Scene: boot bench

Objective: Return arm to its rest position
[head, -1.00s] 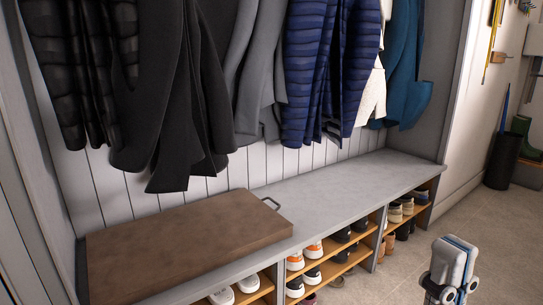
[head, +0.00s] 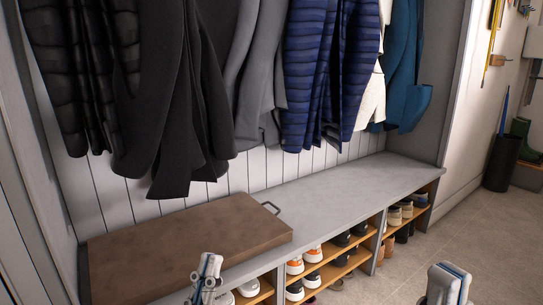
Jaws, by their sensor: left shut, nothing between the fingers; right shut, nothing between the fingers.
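My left gripper (head: 207,272) shows at the bottom edge of the head view, in front of the bench's near edge and below the brown board. It points upward, its fingers are together and nothing is between them. My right gripper (head: 447,284) is at the bottom right, over the floor in front of the bench. It is also shut and empty. Both stand apart from the bench, and the lower parts of both are cut off by the picture's edge.
A grey bench (head: 335,192) carries a brown board (head: 185,245) with a dark handle at its left part. Several shoes (head: 314,254) fill the shelves beneath. Coats (head: 330,70) hang above. A dark bin (head: 503,163) stands at the far right. The floor (head: 410,262) at right is clear.

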